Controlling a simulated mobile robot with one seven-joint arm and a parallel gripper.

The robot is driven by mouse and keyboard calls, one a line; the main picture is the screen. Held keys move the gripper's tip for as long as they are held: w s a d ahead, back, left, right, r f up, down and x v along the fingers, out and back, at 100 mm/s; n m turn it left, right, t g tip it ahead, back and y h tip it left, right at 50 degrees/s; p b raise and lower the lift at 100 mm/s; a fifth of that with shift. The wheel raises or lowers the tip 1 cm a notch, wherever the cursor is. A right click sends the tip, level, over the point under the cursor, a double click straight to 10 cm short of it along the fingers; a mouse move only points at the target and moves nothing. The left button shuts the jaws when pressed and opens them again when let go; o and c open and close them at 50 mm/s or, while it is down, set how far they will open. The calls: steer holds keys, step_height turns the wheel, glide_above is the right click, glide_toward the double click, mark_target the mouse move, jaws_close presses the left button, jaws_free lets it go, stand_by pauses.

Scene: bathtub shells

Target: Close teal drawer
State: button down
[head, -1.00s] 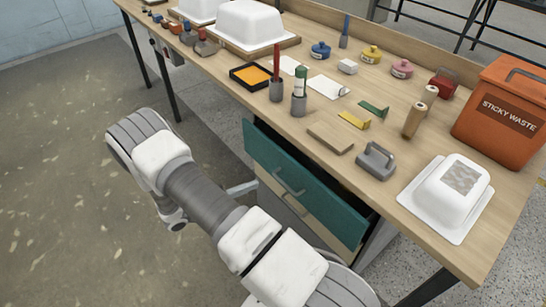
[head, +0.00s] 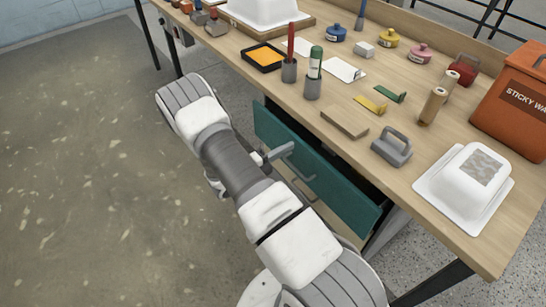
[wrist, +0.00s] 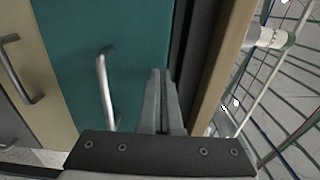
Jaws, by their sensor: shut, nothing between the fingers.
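The teal drawer (head: 335,190) sticks out from under the workbench, and a dark gap shows behind its front panel. Its grey bar handle (head: 283,152) is on the front. In the wrist view the teal front (wrist: 75,50) fills the left-centre, with the metal handle (wrist: 105,90) left of my gripper. My gripper (wrist: 160,74) is shut and empty, its fingers together and pointing at the teal front near its edge. I cannot tell whether the tips touch it.
A beige drawer (wrist: 30,75) with its own handle sits beside the teal one. The wooden bench top (head: 390,185) holds a grey clamp-like block (head: 392,148), a white shell (head: 468,180), an orange sticky waste bin (head: 515,105) and several small tools. Floor at the left is clear.

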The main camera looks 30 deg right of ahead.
mark_target(297, 142)
steer(key=shift+w+d, duration=0.1)
steer(key=shift+d, duration=0.6)
steer(key=shift+w+d+r, duration=0.1)
steer(key=shift+w+d, duration=0.1)
steer(key=shift+d, duration=1.1)
steer(key=shift+w+d, duration=0.15)
steer(key=shift+d, duration=1.1)
